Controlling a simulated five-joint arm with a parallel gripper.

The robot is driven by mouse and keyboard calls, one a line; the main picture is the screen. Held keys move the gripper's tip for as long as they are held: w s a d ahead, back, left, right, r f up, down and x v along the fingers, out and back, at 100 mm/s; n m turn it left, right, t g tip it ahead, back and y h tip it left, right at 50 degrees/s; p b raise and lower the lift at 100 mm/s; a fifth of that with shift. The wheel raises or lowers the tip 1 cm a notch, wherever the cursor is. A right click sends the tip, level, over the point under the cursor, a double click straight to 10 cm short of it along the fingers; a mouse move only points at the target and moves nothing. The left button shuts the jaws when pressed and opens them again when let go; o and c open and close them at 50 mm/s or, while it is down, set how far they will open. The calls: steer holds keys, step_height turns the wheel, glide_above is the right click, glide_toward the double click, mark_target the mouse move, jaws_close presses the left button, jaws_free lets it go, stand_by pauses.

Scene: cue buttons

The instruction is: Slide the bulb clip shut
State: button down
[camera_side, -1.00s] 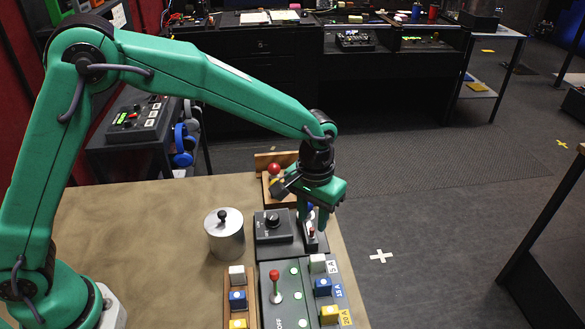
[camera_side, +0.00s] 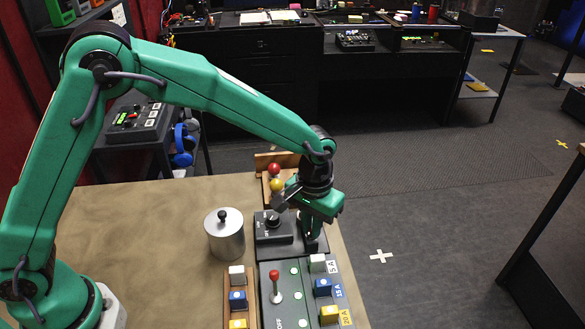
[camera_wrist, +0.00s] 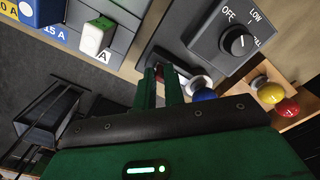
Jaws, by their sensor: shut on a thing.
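The bulb clip sits on a dark base (camera_wrist: 158,52) beside the dial box. A blue bulb (camera_wrist: 204,95) with a pale silvery ring (camera_wrist: 200,81) is just right of the fingers there. In the side view my gripper (camera_side: 312,240) hides the slider and most of the clip. I cannot tell how far the clip is slid.
The dial box (camera_side: 272,227) stands close left of my gripper. A wooden tray (camera_side: 264,162) with red and yellow bulbs is behind. A panel (camera_side: 290,312) with a red lever (camera_side: 275,287) and coloured blocks lies in front. A metal canister (camera_side: 225,236) stands left; the tabletop beyond is clear.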

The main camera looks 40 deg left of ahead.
steer(key=shift+w+a, duration=0.75)
steer(key=shift+w, duration=0.05)
steer(key=c, duration=1.5)
jaws_free()
steer(key=shift+r, duration=0.1)
step_height(320, 180, up, 8)
steer(key=shift+f, duration=0.15)
